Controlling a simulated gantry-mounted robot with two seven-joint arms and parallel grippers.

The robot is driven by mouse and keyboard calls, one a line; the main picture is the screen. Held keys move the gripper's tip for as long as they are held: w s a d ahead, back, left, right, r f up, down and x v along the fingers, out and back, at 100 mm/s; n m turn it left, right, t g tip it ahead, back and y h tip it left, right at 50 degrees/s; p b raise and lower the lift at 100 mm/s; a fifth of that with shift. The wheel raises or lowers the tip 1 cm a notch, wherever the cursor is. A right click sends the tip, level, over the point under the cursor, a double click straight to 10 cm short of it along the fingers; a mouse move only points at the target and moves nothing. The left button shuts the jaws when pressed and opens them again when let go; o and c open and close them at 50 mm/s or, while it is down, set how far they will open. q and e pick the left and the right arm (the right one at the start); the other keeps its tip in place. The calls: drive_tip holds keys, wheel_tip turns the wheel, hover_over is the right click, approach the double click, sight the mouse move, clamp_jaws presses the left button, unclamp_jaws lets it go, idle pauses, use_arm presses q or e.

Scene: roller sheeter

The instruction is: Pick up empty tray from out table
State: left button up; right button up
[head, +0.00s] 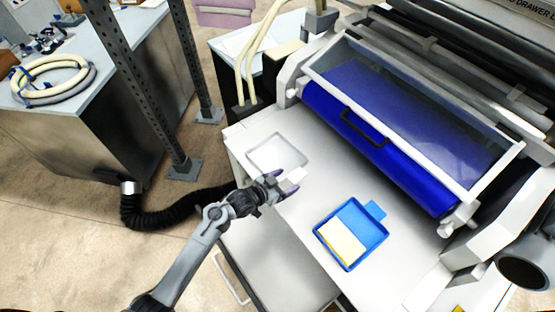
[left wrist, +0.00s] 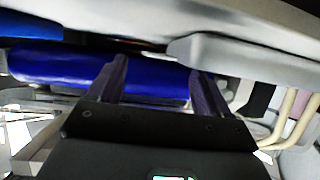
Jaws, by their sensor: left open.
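A white, shallow tray (head: 268,148) lies on the white out table (head: 318,185) of the roller machine, near its left end. It looks empty. A small white piece (head: 299,174), perhaps the tray's tab, shows at its lower right corner beside my gripper. My left gripper (head: 291,184) is at that corner, with its dark fingers spread. I cannot tell whether the fingers touch the tray. In the left wrist view my left gripper (left wrist: 158,68) shows two fingers apart with nothing visible between them; the tray is not clearly seen there. My right gripper is not in view.
A blue tray (head: 378,246) holding a cream block (head: 341,242) sits to the right on the same table. The blue roller (head: 375,150) and its framed cover stand behind. An upright metal post (head: 143,85) and a black hose (head: 150,222) are at left.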

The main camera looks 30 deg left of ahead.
sight(297, 175)
use_arm(q)
drive_tip(key=shift+x, duration=2.4)
drive_tip(key=shift+r, duration=0.1)
drive_tip(key=c, duration=1.2)
drive_tip(key=shift+r, duration=0.1)
